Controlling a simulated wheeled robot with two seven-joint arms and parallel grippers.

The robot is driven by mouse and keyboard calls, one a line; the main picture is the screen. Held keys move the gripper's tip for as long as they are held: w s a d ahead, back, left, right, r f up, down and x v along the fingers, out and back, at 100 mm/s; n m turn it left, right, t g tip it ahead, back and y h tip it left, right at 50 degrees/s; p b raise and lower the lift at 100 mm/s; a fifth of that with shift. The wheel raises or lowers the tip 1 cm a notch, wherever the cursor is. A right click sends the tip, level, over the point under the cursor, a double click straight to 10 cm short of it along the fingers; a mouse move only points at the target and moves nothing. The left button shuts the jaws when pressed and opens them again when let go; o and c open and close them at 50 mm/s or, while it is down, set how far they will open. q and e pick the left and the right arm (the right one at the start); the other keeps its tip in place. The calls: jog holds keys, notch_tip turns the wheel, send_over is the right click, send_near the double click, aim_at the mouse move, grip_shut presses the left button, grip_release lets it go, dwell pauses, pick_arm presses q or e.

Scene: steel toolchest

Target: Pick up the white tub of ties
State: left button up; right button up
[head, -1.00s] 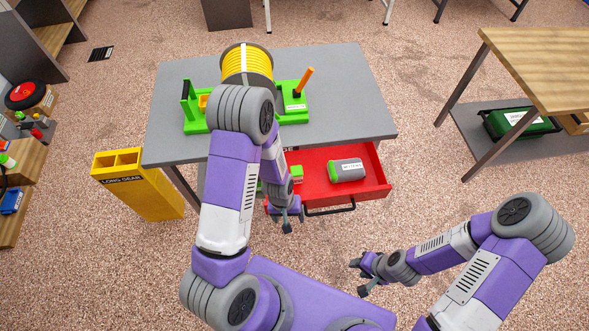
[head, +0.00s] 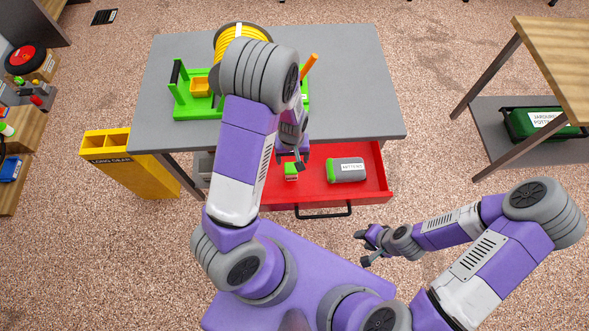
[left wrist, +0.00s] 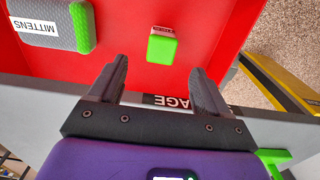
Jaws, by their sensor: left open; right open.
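A small tub with a green lid (head: 291,168) and a pale, labelled side sits in the open red drawer (head: 372,170). It also shows in the left wrist view (left wrist: 161,48), beyond my fingertips; its label is too small to read, so I cannot tell surely that it is the tub of ties. My left gripper (head: 300,164) is open and empty, above the drawer beside this tub. In the left wrist view its two fingers (left wrist: 158,78) stand apart with nothing between them. My right gripper (head: 363,248) is open and empty, in front of the drawer to the right.
A grey and green container labelled MITTENS (head: 346,170) lies in the drawer right of the tub. Above is a grey worktop (head: 360,90) with a green rack (head: 182,100) and a yellow reel (head: 228,42). A yellow LONG GEAR bin (head: 150,172) stands left.

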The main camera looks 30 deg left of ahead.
aim_at(291, 168)
pick_arm(q)
jog(key=f+b, duration=0.2)
jog(key=f, duration=0.1)
jog(key=shift+w, duration=0.2)
jog(key=f+b, duration=0.1)
jog(key=f, duration=0.1)
jog(key=f+b, duration=0.1)
jog(key=f, duration=0.2)
jog(key=f+b, duration=0.1)
jog(key=f, duration=0.1)
jog(key=shift+a+f, duration=0.2)
jog(key=shift+a, duration=0.2)
jog(key=shift+c, duration=0.4)
jog(key=c, duration=1)
